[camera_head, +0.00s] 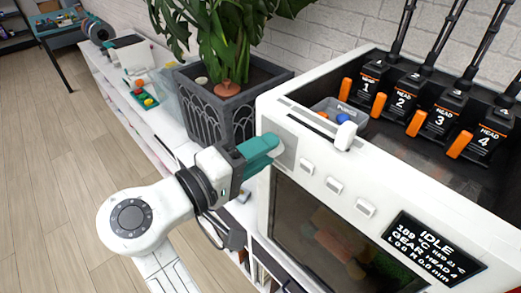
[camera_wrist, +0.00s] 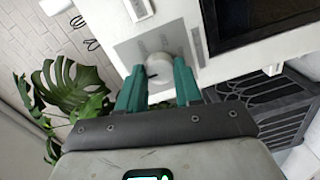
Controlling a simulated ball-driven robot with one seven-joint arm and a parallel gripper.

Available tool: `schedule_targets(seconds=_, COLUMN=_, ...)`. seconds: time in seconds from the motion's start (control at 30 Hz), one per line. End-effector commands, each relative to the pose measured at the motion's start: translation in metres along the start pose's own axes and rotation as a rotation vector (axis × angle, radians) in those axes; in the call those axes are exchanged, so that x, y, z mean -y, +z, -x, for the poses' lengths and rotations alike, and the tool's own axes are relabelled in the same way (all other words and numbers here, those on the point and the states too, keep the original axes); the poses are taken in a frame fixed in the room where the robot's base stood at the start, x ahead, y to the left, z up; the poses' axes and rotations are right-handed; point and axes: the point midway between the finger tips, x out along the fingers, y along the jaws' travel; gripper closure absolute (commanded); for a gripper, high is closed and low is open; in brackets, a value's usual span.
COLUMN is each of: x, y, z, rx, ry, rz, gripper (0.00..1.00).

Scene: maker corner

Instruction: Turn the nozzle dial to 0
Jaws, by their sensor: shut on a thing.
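The nozzle dial (camera_wrist: 159,68) is a small pale round knob on a grey plate (camera_wrist: 130,49) on the white 3D printer (camera_head: 378,185). In the wrist view it sits between the two green fingers of my gripper (camera_wrist: 158,76), which are shut on it. Faint marks show on the plate around the dial, but I cannot read them or the dial's setting. In the head view my gripper (camera_head: 271,148) meets the printer's front at its upper left corner, and the fingers hide the dial.
A row of white buttons (camera_head: 335,187) and a black display (camera_head: 432,256) reading IDLE are on the printer's front. Black tool heads (camera_head: 436,114) with orange levers stand on top. A potted plant (camera_head: 220,108) stands close behind my gripper. Wooden floor lies open at left.

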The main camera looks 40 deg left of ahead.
Motion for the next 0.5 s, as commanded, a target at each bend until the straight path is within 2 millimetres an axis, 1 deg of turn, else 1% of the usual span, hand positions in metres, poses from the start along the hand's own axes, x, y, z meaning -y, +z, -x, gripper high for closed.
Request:
schedule_targets(seconds=0.03, x=0.0014, y=-0.0009, z=0.0005, rx=-0.003, ry=-0.002, rz=0.003, gripper=0.96)
schedule_targets(seconds=0.07, x=0.0014, y=-0.0008, z=0.0005, rx=-0.003, ry=-0.002, rz=0.003, gripper=0.64)
schedule_targets(seconds=0.1, x=0.0014, y=-0.0008, z=0.0005, rx=-0.003, ry=-0.002, rz=0.003, gripper=0.6)
schedule_targets(seconds=0.3, x=0.0008, y=-0.0004, z=0.0003, rx=-0.002, ry=-0.001, rz=0.001, gripper=0.41)
schedule_targets(seconds=0.5, x=0.0004, y=-0.0002, z=0.0001, rx=-0.001, ry=-0.001, rz=0.0, gripper=0.4)
